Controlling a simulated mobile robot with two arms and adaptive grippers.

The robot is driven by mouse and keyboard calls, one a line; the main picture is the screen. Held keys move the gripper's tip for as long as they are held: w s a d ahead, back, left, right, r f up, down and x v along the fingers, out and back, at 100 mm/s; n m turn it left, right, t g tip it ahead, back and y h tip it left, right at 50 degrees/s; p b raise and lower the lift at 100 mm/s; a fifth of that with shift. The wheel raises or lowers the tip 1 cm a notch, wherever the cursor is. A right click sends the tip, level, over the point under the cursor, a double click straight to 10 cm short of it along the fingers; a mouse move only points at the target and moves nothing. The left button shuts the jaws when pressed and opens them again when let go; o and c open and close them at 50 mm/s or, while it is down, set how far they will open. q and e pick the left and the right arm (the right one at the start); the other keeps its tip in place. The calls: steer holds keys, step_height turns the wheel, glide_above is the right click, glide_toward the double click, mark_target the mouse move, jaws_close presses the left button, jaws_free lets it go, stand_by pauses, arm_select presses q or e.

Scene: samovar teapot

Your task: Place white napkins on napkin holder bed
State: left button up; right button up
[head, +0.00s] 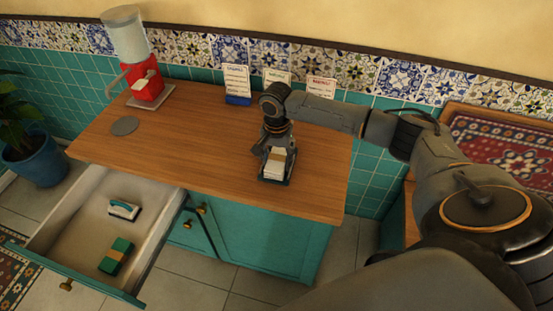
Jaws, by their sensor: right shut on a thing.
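A stack of white napkins (273,167) sits at the front of the wooden counter, on the dark green napkin holder bed (264,180). My right gripper (277,149) points down at the back part of the stack, with its fingers shut on napkins. The fingers partly hide the stack, so I cannot tell whether the held napkins rest fully on the bed. My left gripper is out of view.
The wooden counter (200,130) is mostly clear. A red dispenser (146,82) stands at its back left, near a grey disc (125,126). Several cards stand at the back. An open drawer (85,225) holds a green-and-tan block (115,256) and a white-and-teal item (124,209).

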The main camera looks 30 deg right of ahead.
mark_target(276, 161)
steer(key=shift+f, duration=0.15)
steer(key=o, duration=1.1)
steer(key=shift+o, duration=0.4)
steer(key=shift+f, duration=0.1)
step_height(276, 161, up, 13)
steer(key=b, duration=0.1)
steer(key=shift+f, duration=0.2)
